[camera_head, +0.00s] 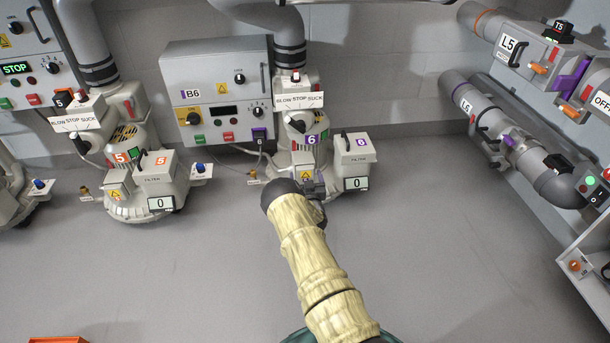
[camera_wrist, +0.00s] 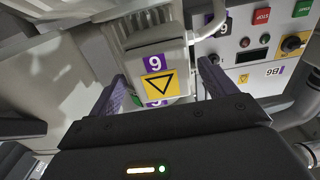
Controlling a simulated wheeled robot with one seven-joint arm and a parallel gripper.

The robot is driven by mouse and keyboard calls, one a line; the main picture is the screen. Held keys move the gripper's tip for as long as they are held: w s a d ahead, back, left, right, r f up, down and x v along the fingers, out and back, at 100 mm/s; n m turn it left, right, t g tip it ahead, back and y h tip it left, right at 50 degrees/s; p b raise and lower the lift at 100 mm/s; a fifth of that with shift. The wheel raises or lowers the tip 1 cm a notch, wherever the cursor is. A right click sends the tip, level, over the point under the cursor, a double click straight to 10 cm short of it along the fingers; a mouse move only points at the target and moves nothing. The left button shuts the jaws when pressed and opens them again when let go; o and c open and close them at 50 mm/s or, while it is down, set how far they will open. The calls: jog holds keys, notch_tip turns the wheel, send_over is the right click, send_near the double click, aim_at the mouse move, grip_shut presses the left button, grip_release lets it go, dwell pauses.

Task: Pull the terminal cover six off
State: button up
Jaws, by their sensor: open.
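Terminal cover six (camera_head: 305,173) is a small pale box with a yellow warning triangle on the front of blower six. Most of it is hidden behind my gripper in the head view. In the wrist view, the cover (camera_wrist: 140,87) shows upside down, with a purple 6 label above the yellow triangle. My gripper (camera_head: 313,186) is open, with one finger on each side of the cover in the wrist view (camera_wrist: 163,75). I cannot tell whether either finger touches it. The cover looks in place on the blower.
The filter box six (camera_head: 355,158) stands right of my gripper. Control box B6 (camera_head: 218,95) is on the wall behind. Blower five (camera_head: 130,180) is to the left. The grey floor in front is clear.

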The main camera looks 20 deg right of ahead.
dwell(0.9)
jog(key=c, duration=1.3)
jog(key=shift+p+v, duration=2.6)
jog(key=shift+v, duration=0.4)
jog(key=s+a+r+n+y+p, duration=0.25)
jog(key=s+a+r+p, duration=0.25)
jog(key=a+r+p, duration=0.45)
jog(key=s+a+r+n+y+p, duration=0.1)
jog(key=s+a+r+y+p, duration=0.2)
jog(key=s+a+r+p, duration=0.65)
jog(key=shift+t+h, duration=0.25)
jog(key=shift+t, duration=0.05)
jog(key=r+p, duration=1.1)
jog(key=r, duration=0.3)
jog(key=r+p, duration=1.2)
jog(key=r, duration=0.3)
jog(key=r+p, duration=1.1)
jog(key=r, duration=0.4)
jog(key=shift+s+a+p, duration=0.15)
jog(key=shift+a+p, duration=0.15)
jog(key=shift+p, duration=0.05)
